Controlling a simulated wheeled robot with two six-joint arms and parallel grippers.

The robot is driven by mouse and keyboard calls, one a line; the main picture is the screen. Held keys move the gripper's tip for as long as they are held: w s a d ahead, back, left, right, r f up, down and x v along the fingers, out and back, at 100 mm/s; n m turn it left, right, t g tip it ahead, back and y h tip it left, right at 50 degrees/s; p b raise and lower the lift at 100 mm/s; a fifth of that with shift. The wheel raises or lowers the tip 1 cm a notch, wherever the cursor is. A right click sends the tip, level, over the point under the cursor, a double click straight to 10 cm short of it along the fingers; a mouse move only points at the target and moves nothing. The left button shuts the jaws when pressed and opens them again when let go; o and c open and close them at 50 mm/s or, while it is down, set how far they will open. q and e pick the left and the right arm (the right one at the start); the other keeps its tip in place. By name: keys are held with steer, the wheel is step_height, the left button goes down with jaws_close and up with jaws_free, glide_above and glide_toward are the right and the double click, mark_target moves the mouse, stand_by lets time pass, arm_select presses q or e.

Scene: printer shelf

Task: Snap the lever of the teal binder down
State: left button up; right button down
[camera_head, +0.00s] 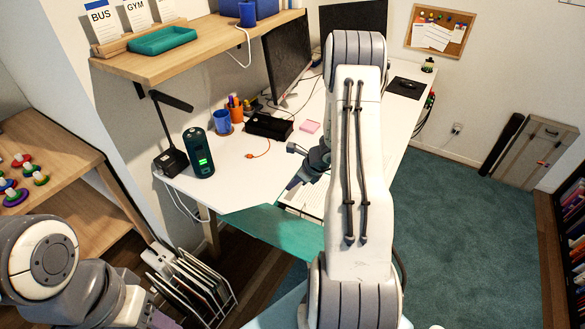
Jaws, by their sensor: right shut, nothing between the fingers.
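The teal binder (270,226) lies open at the front edge of the white desk, its teal cover reaching past the edge. White pages (304,201) show inside it, partly behind my right arm. I cannot make out the lever, which is hidden or too small to see. My right gripper (293,183) is above the binder's pages, shut with nothing in it. I cannot tell whether it touches the binder. My left arm is folded at the lower left, and its gripper does not show.
A dark green cylinder with a lit display (199,153), a black lamp (171,160), a blue cup (222,122) and a black box (269,126) stand left of the binder. A pink note pad (310,126) lies behind. A wire rack (190,285) stands below the desk.

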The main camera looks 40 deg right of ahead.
step_height(320, 180, up, 7)
steer(key=shift+f, duration=0.2)
stand_by(0.4)
steer(key=s+a+r+n+g+y, duration=0.1)
steer(key=s+a+r+n, duration=0.1)
steer(key=a+r+n, duration=0.5)
steer(key=s+a+r+n+g, duration=0.15)
steer(key=a+n, duration=0.35)
steer(key=a, duration=0.7)
steer(key=s+a+r+n+g+y, duration=0.1)
steer(key=s+a+r+n+g, duration=0.15)
steer(key=a+n, duration=0.5)
steer(key=s+a+r+n+h, duration=0.1)
steer(key=s+a+n, duration=0.3)
steer(key=s+n, duration=0.5)
steer(key=s+a+r+n+h, duration=0.2)
steer(key=s+a+r+n, duration=0.2)
steer(key=s+n, duration=0.6)
steer(key=shift+s+a+g+h, duration=0.2)
steer(key=shift+s+g+h, duration=0.1)
steer(key=shift+s, duration=0.25)
